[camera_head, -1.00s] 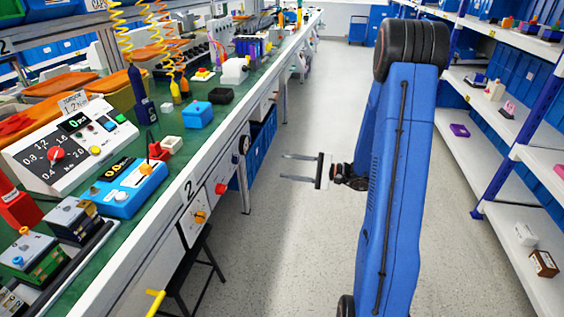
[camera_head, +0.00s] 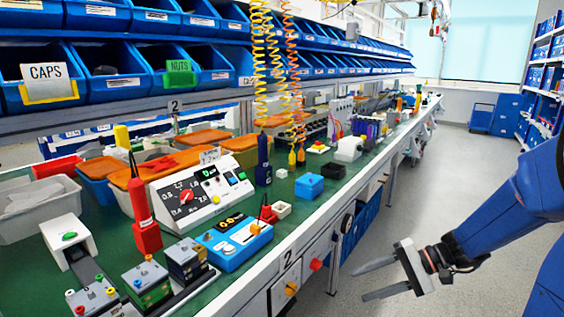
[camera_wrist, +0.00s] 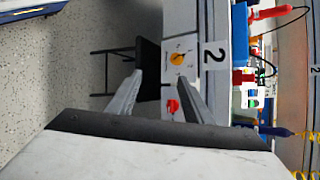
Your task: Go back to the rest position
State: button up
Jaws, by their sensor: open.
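My gripper (camera_head: 361,283) is open and empty at the lower right of the head view, its two fingers pointing left toward the bench front. It is in the aisle, clear of the bench. The bench front carries an orange-yellow rotary knob (camera_head: 291,288) and a red knob (camera_head: 316,264), both left of the fingers. In the wrist view, my gripper (camera_wrist: 159,76) has its fingers spread apart, with the yellow knob (camera_wrist: 178,59) and red knob (camera_wrist: 172,105) beyond them. No contact with either knob shows. The knobs' exact settings are too small to read.
The green-topped bench (camera_head: 262,262) runs along the left with a torque tester (camera_head: 203,192), a blue device (camera_head: 234,240) and coiled cords above. A dark stool (camera_wrist: 148,60) stands below the panel in the wrist view. The grey aisle floor (camera_head: 450,170) beyond is clear.

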jog(key=s+r+n+h, duration=0.2)
jog(key=s+n+h, duration=0.3)
jog(key=s, duration=0.7)
jog(key=s+d+r+t+h, duration=0.3)
jog(key=s+d+r+h, duration=0.1)
jog(key=s+d+h, duration=0.1)
jog(key=shift+s+d+r+n+t+h, duration=0.15)
jog(key=shift+s+d+n+t+h, duration=0.25)
jog(key=shift+d+h, duration=0.55)
jog(key=shift+o, duration=0.5)
jog(key=shift+a, duration=0.2)
